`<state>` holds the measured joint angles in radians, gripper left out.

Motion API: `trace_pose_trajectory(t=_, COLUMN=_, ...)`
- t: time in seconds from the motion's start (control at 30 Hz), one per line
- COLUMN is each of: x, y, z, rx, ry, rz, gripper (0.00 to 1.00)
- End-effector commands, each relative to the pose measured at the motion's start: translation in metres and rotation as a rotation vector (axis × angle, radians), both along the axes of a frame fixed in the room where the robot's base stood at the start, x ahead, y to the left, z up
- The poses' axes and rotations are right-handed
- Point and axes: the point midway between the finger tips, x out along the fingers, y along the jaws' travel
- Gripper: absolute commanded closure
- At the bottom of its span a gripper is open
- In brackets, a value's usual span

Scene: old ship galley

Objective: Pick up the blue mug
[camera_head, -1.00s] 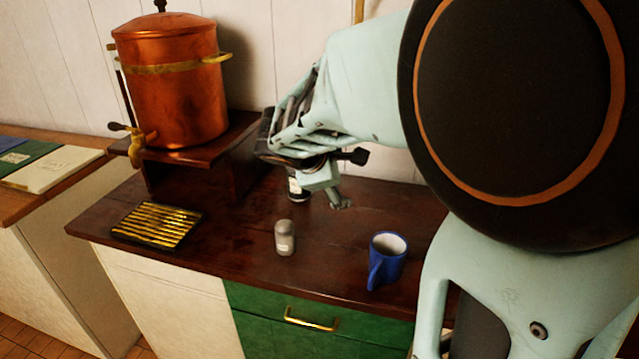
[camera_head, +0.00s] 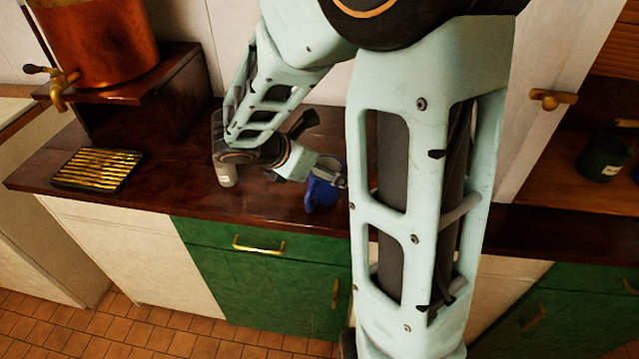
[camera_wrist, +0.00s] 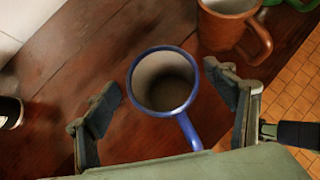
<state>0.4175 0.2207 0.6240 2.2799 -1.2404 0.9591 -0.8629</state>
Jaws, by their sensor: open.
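The blue mug (camera_head: 322,190) stands upright on the dark wooden counter (camera_head: 270,203), partly hidden behind my gripper and arm in the head view. In the wrist view the blue mug (camera_wrist: 186,107) shows its blue rim and pale, empty inside. Its handle points down and right toward my gripper's base. My gripper (camera_wrist: 166,92) is open, with one finger on each side of the mug and a gap on both sides. In the head view my gripper (camera_head: 338,172) is just above and beside the mug.
A brown mug (camera_wrist: 226,25) stands close by, beyond the right finger, with a green item (camera_wrist: 290,3) near it. A dark jar (camera_wrist: 10,113) is at the left.

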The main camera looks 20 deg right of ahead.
Motion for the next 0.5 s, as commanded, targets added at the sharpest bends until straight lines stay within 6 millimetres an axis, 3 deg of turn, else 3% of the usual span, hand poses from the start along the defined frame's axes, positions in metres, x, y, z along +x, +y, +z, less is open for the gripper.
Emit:
trace_pose_trajectory(t=0.3, x=0.007, y=-0.026, z=-0.031, rx=0.002, ry=0.0, rz=-0.002, gripper=0.23)
trace_pose_trajectory(t=0.5, x=0.013, y=-0.035, z=-0.039, rx=0.002, ry=-0.004, rz=0.0, gripper=0.23)
